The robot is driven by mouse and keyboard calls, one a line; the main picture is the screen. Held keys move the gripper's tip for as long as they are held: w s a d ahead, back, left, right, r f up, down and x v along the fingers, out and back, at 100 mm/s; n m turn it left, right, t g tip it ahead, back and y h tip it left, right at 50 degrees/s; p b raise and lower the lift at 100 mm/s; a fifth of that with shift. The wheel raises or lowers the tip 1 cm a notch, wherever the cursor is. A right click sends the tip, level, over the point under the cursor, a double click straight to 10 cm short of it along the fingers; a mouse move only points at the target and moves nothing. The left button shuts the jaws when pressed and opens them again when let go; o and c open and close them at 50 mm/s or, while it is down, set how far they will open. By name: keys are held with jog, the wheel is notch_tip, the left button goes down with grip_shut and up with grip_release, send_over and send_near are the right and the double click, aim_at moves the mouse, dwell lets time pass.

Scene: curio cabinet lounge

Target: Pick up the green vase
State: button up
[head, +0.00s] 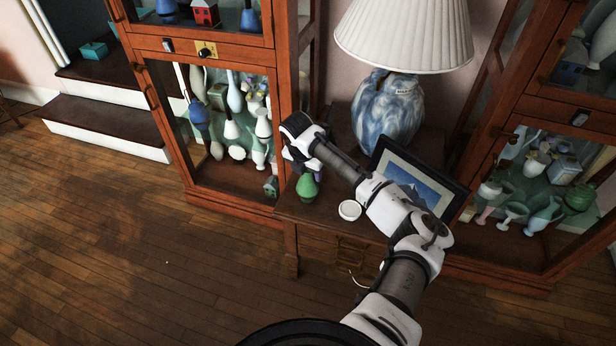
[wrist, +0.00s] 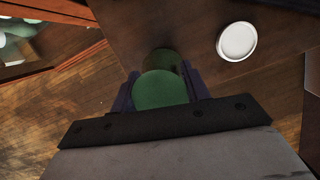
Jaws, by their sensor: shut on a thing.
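The green vase (head: 307,190) is upright at the left end of the small wooden table (head: 325,215), with its narrow top just under my gripper (head: 303,172). In the wrist view the vase (wrist: 160,91) shows as a green round shape between the two dark fingers of my gripper (wrist: 161,92). The fingers are shut on it. A darker green part shows just beyond it. I cannot tell whether its base touches the tabletop or is slightly above it.
A white round dish (head: 349,210) is right of the vase, also in the wrist view (wrist: 237,41). A picture frame (head: 418,183) and a blue-white lamp (head: 388,112) stand behind. Glass cabinets full of vases flank the table, left (head: 228,190) and right (head: 535,257). The floor in front is clear.

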notch_tip(320, 180, up, 20)
jog(key=b, duration=0.2)
